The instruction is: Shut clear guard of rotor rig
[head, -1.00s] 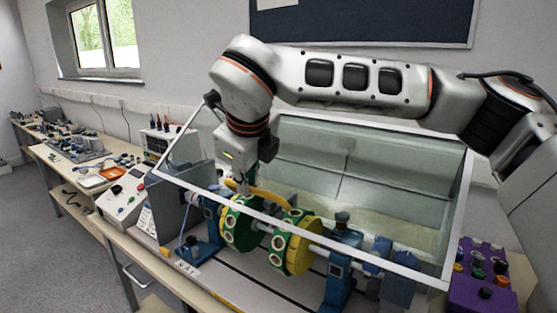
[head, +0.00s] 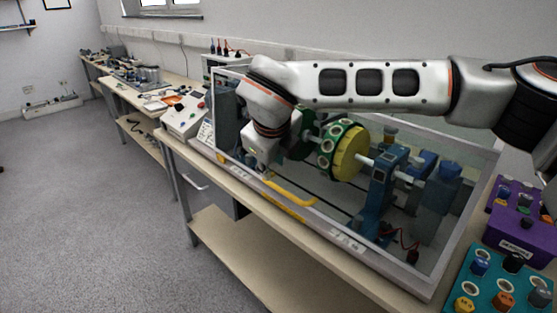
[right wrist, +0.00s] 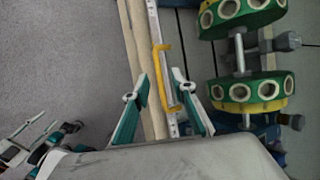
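The clear guard (head: 464,226) of the rotor rig is down over the rotor, its front edge low along the front of the rig. Whether it is fully seated I cannot tell. Its yellow handle (head: 291,193) is at the front edge and also shows in the right wrist view (right wrist: 162,75). The rotor's green and yellow discs (head: 342,150) sit behind the clear panel. My right gripper (right wrist: 160,80) is open, its teal fingers apart on either side of the handle, with gaps showing. In the head view its fingers are mostly hidden.
A purple box (head: 515,222) and a teal box (head: 497,285) with knobs stand to the right of the rig. A white instrument (head: 185,119) stands on the bench at left. The floor (head: 90,220) at front left is clear.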

